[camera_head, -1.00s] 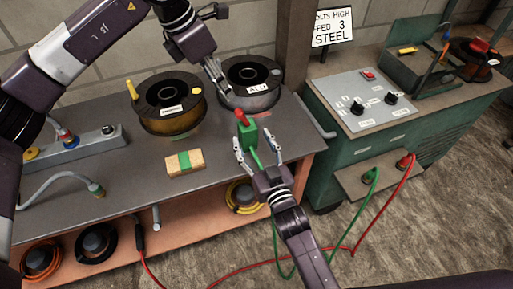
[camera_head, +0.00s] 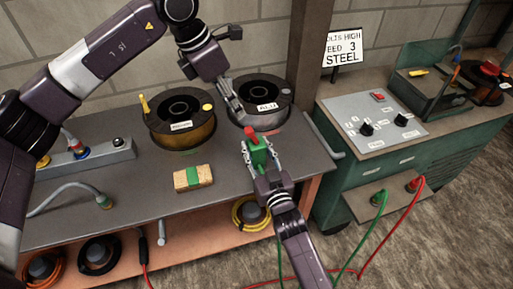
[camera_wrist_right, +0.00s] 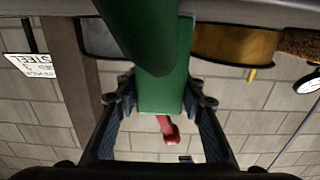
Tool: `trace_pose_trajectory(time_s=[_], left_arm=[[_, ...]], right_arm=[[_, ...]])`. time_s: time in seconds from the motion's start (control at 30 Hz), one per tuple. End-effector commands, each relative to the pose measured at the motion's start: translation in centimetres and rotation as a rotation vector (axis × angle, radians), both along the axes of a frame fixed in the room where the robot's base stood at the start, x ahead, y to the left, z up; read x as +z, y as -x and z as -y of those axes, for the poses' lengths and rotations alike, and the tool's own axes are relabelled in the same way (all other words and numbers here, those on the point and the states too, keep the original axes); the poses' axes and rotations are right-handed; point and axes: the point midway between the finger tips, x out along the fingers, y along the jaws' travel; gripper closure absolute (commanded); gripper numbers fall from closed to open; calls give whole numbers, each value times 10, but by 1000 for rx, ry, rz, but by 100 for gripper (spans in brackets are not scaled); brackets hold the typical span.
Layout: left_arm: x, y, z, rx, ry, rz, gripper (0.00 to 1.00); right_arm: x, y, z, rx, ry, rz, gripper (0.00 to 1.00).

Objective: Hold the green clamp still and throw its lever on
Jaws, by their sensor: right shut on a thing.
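The green clamp (camera_head: 259,156) is upright near the table's front right corner, with its red lever (camera_head: 249,132) on top, at the left. My right gripper (camera_head: 261,160) is shut on the green clamp, one finger on each side. In the right wrist view the green clamp (camera_wrist_right: 162,92) fills the space between the fingers of my right gripper (camera_wrist_right: 162,105), and the red lever (camera_wrist_right: 168,130) shows beyond it. My left gripper (camera_head: 238,115) points down just above and left of the red lever. Its fingers look close together, but their opening is unclear.
Two spools, labelled and dark-rimmed, stand behind: the copper one (camera_head: 181,118) and the grey one (camera_head: 260,101). A sponge-like block with a green band (camera_head: 194,178) lies left. The green welder cabinet (camera_head: 350,150) stands right, with red and green cables below.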

Motion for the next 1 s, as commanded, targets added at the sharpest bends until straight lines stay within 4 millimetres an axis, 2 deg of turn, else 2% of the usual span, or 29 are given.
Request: trace_pose_trajectory(time_s=[0.03,0.2,0.27,0.43,0.53,0.77,1.0], left_arm=[[0,0,0,0,0,0,71],[0,0,0,0,0,0,71],[0,0,0,0,0,0,72],[-5,3,1,-17,28,-12,91],[-15,8,3,-55,89,-33,100],[-41,23,2,-170,332,-52,100],[-62,31,-24,-222,568,23,100]], right_arm=[[0,0,0,0,0,0,82],[0,0,0,0,0,0,100],[0,0,0,0,0,0,100],[0,0,0,0,1,0,100],[0,0,0,0,1,0,100],[0,0,0,0,0,0,100],[0,0,0,0,0,-1,100]])
